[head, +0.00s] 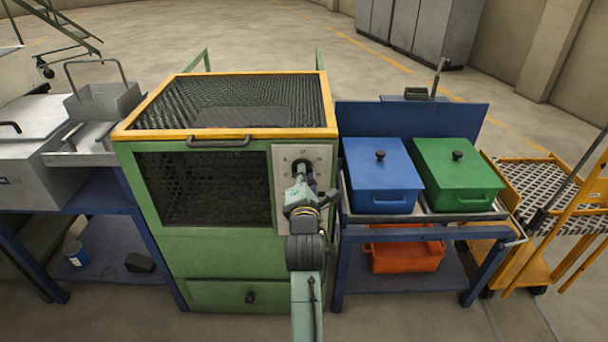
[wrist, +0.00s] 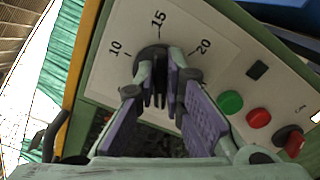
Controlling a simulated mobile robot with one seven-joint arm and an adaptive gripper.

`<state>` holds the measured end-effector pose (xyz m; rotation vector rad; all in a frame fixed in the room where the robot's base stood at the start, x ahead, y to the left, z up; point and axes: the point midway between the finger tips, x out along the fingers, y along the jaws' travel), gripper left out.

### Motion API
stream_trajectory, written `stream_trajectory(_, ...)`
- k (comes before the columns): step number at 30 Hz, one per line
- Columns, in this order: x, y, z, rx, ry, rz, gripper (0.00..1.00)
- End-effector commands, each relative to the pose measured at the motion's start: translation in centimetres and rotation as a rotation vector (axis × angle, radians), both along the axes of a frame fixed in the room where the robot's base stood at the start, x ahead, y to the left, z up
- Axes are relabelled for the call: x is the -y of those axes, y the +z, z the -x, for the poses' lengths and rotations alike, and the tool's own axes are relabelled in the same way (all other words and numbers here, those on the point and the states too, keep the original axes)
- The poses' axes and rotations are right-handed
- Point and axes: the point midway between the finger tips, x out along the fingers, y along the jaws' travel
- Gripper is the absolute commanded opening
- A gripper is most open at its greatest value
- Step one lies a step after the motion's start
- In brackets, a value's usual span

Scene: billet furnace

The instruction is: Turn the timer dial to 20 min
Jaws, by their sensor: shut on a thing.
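The timer dial (wrist: 152,53) is a black knob on a pale panel (head: 290,160) on the right of the green furnace's front. In the wrist view the marks 10, 15 and 20 arc around it, with 15 just above it. My gripper (wrist: 160,88) is shut on the dial, with purple pads on either side of it. In the head view my gripper (head: 302,186) reaches the panel and covers much of the dial. The fingers hide part of the knob, so I cannot tell exactly where its pointer is.
Below the dial on the panel are a green button (wrist: 230,102), a red button (wrist: 258,117) and a red-and-black switch (wrist: 289,138). The furnace handle (head: 218,141) is left of my arm. Blue (head: 380,177) and green (head: 455,175) lidded boxes stand close on the right.

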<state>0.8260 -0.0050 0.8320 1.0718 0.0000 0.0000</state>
Motion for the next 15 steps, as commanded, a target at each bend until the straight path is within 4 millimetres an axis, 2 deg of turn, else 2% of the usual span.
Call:
stream_trajectory(7,0.0,-0.12,0.01,0.0,0.001,-0.121,0.0)
stream_trajectory(15,0.02,-0.22,0.01,0.0,0.001,-0.359,0.0)
